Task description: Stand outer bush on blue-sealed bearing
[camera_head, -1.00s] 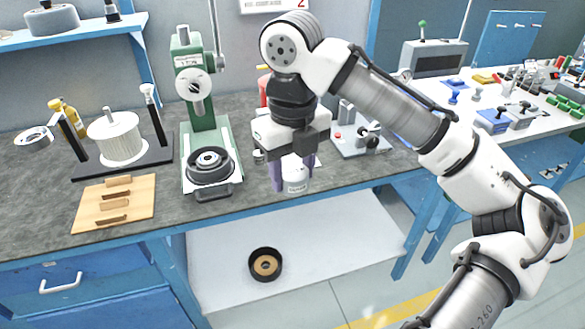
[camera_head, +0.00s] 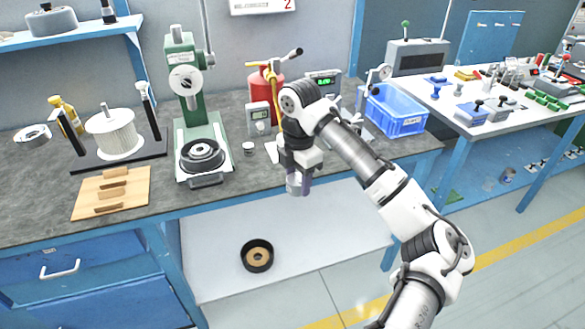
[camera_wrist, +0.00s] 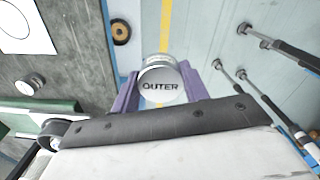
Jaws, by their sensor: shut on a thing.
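The outer bush (camera_head: 294,184) is a pale metal cylinder; its end face reads OUTER in the wrist view (camera_wrist: 162,86). My gripper (camera_head: 299,184) has purple fingers shut on the bush's sides, also seen in the wrist view (camera_wrist: 166,85). It holds the bush in the air beyond the bench's front edge, right of the green press (camera_head: 187,75). On the press base sits a dark round part (camera_head: 202,156) with a ring inside. I see no blue seal on it and cannot tell whether it is the blue-sealed bearing.
A small metal cylinder (camera_head: 248,149) stands right of the press. A wooden block board (camera_head: 85,207) and a spool (camera_head: 116,136) are left. A black ring (camera_head: 257,256) lies on the lower shelf.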

